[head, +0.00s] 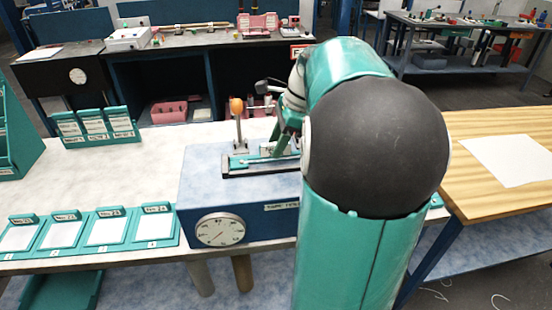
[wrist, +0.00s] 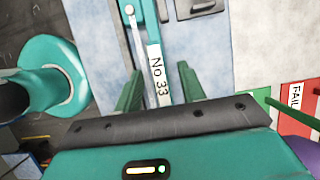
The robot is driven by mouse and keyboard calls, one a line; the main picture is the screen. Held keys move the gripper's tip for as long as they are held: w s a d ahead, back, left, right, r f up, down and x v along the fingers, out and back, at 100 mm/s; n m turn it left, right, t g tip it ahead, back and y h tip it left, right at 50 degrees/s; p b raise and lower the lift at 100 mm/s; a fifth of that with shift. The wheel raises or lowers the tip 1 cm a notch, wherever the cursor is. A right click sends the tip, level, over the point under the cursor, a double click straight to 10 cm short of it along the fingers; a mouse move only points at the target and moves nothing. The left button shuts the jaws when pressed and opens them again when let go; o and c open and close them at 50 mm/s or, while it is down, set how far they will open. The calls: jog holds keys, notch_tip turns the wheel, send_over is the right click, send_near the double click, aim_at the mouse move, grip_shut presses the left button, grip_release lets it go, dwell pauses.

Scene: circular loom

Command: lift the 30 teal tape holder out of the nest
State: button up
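The teal tape holder (wrist: 140,38) lies in the nest on top of the blue gauge box (head: 250,225). In the wrist view it is a long narrow strip with a pale bar along it. Its white label seems to read "No 33", not 30. My gripper (wrist: 159,78) is open, its two green fingers on either side of the labelled end, with a visible gap on each side. In the head view the holder (head: 262,159) shows on the dark nest base, partly hidden by my arm. Whether the fingertips are level with the holder is unclear.
A round dial (head: 220,229) is on the box's front. Several numbered teal card trays (head: 107,232) line the bench front at left, with a teal card rack (head: 97,127) behind. An orange-knobbed lever (head: 237,108) stands beside the nest. A red FAIL label (wrist: 296,97) is at right.

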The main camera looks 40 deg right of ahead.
aim_at(270, 145)
grip_shut()
jog(key=shift+r, duration=0.7)
jog(key=shift+r, duration=1.25)
